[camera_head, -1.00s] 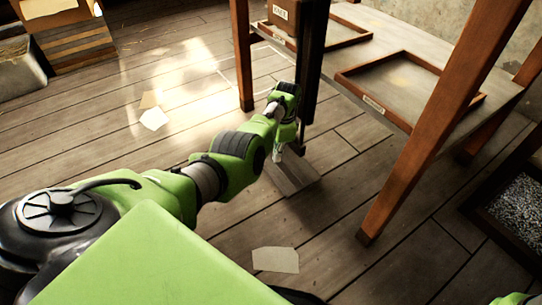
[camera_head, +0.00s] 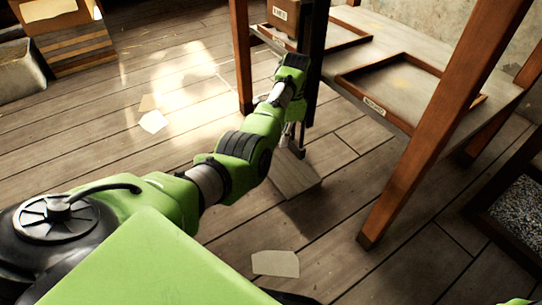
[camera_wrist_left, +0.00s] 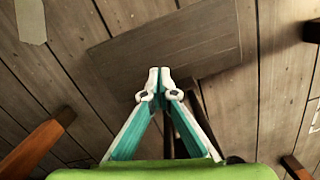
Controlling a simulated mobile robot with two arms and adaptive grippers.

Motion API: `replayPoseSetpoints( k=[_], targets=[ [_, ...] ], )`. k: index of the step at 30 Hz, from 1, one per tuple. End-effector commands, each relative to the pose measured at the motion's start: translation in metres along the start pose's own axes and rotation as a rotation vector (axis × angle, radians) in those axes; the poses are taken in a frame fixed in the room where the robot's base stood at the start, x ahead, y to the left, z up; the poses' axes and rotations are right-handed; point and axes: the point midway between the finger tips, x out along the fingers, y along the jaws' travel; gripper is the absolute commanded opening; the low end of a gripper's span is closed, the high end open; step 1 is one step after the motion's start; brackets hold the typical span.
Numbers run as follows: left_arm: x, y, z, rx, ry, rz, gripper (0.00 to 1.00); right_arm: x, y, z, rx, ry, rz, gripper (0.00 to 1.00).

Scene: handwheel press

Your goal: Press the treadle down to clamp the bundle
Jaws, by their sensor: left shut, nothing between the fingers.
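The treadle (camera_head: 298,180), a flat wooden board, lies low over the plank floor beneath the dark upright post of the stand. It also shows in the left wrist view (camera_wrist_left: 205,40), filling the area beyond the fingertips. My left gripper (camera_wrist_left: 159,72) is shut and empty, its tips together over the near edge of the board; I cannot tell whether they touch it. In the head view my left arm partly hides the gripper (camera_head: 297,152) and the far part of the treadle. I cannot make out the bundle. My right gripper is not in view.
A table with wooden legs (camera_head: 440,120) and shallow labelled trays (camera_head: 405,85) stands at the right. A dark-framed bin of gravel (camera_head: 520,208) is at the far right. Paper sheets (camera_head: 275,263) lie on the floor. The floor left of the treadle is mostly clear.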

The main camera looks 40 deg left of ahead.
Motion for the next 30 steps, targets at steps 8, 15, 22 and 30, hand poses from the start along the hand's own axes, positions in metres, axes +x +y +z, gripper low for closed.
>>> replayPoseSetpoints(
  k=[8, 15, 22, 30],
  targets=[
    [-0.031, 0.0, -0.001, 0.001, 0.002, 0.0, 0.0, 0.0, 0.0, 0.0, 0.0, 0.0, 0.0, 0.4],
    [-0.033, 0.0, 0.0, 0.001, 0.001, 0.001, 0.0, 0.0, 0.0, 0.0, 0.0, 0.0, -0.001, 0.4],
    [-0.033, 0.0, 0.0, 0.0, 0.001, 0.001, 0.0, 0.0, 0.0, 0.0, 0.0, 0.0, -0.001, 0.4],
    [-0.032, 0.0, 0.0, 0.0, 0.001, 0.001, 0.0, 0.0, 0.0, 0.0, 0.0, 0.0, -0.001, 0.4]
  ],
)
